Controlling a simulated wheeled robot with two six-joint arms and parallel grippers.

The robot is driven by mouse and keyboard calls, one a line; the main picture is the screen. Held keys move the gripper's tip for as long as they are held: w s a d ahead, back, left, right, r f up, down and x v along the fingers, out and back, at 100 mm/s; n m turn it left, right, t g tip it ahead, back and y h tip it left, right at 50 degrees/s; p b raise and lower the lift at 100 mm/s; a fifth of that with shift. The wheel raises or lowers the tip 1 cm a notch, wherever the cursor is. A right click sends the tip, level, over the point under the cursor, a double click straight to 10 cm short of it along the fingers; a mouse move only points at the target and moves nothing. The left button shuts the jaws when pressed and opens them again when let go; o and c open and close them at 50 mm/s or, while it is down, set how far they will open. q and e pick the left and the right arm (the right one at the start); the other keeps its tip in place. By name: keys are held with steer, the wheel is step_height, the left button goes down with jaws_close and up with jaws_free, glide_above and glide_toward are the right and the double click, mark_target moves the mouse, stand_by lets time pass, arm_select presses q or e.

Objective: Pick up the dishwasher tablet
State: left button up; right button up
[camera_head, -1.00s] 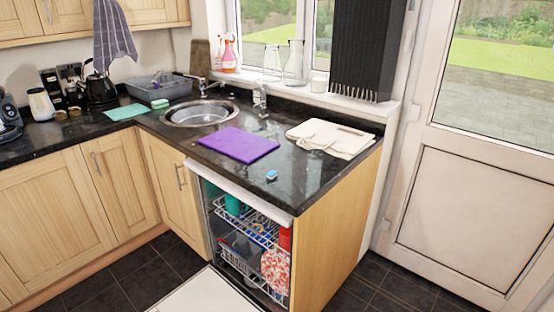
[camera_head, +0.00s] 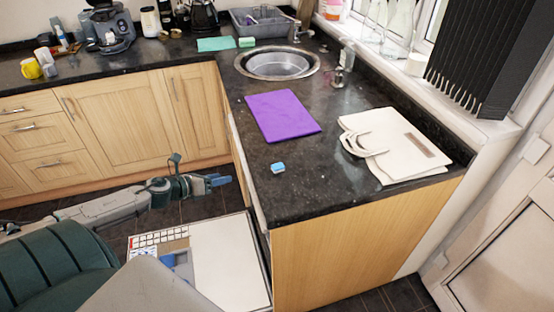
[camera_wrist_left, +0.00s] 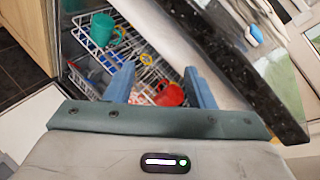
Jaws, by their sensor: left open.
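The dishwasher tablet (camera_head: 278,168) is a small blue block lying on the dark granite worktop (camera_head: 330,189) near its left front edge, in the head view. My left gripper (camera_head: 222,180) is to the left of the tablet, beyond the worktop's edge, and apart from it. In the left wrist view, its two blue fingers (camera_wrist_left: 158,82) are spread with nothing held between them. My right gripper is not in view.
A purple mat (camera_head: 281,117) lies behind the tablet, and a cream bag (camera_head: 394,144) lies to its right. The sink (camera_head: 277,64) is farther back. The open dishwasher door (camera_head: 225,262) is below my left arm; its rack (camera_wrist_left: 150,70) holds a green cup (camera_wrist_left: 104,30) and a red cup (camera_wrist_left: 170,95).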

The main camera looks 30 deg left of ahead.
mark_target(266, 173)
arm_select(q)
steer(key=d+r+m+g+h+p, duration=0.15)
steer(key=d+r+m+h, duration=0.25)
steer(key=d+r+m, duration=0.55)
steer(key=shift+n+g, duration=0.25)
steer(key=shift+w+a+b+x, duration=0.1)
steer(key=shift+b+x, duration=0.45)
steer(key=shift+x, duration=0.65)
steer(key=shift+w+a+b+x, duration=0.1)
steer(key=shift+b+x, duration=0.45)
steer(key=shift+x, duration=0.65)
steer(key=shift+w+d+p, duration=0.5)
steer(key=shift+w+p, duration=0.2)
steer(key=shift+w, duration=0.15)
steer(key=shift+p+x, duration=0.4)
steer(key=shift+x, duration=1.3)
steer(key=shift+f, duration=0.15)
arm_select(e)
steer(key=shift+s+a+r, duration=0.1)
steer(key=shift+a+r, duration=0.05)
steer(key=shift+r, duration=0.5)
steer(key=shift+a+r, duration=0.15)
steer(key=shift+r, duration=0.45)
arm_select(q)
steer(key=shift+a, duration=0.1)
steer(key=shift+c, duration=0.2)
